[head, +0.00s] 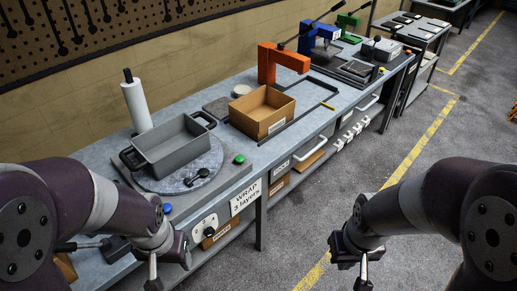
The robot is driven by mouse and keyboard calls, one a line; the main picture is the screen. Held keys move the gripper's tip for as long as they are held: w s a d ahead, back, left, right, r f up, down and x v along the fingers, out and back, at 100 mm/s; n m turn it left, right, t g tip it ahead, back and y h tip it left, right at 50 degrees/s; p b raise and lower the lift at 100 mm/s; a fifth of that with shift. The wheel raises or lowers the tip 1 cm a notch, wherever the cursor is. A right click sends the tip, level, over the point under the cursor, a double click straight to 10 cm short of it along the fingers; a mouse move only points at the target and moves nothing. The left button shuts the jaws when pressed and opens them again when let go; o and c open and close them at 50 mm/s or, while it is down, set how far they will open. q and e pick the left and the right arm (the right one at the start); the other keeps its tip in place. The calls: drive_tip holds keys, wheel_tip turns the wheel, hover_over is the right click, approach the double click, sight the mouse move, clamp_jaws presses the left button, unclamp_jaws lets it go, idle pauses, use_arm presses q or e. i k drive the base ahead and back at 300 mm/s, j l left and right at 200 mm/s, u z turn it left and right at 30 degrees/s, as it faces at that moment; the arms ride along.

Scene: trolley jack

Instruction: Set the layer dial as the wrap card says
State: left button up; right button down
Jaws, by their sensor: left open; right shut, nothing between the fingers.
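The wrap card (246,197) hangs on the front edge of the bench and reads "WRAP 3 layers". The layer dial (205,227) is a white plate with dark marks and a dark knob, on the bench front left of and below the card. The knob's pointing is too small to tell. My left gripper (169,272) is open and empty, left of and lower in the picture than the dial, apart from it. My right gripper (348,258) is shut and empty, over the floor well right of the bench.
A grey bin (172,150) with handles sits on a round turntable (212,160). A white film roll (136,106) stands behind it. A green button (239,159) and a blue button (167,208) are near the bench edge. A cardboard box (262,110) is further along. The floor to the right is clear.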

sight(209, 232)
drive_tip(key=k+l+u, duration=0.25)
drive_tip(key=l, duration=0.25)
drive_tip(key=k+l+u, duration=0.25)
drive_tip(key=k+l, duration=0.15)
drive_tip(key=k, duration=0.05)
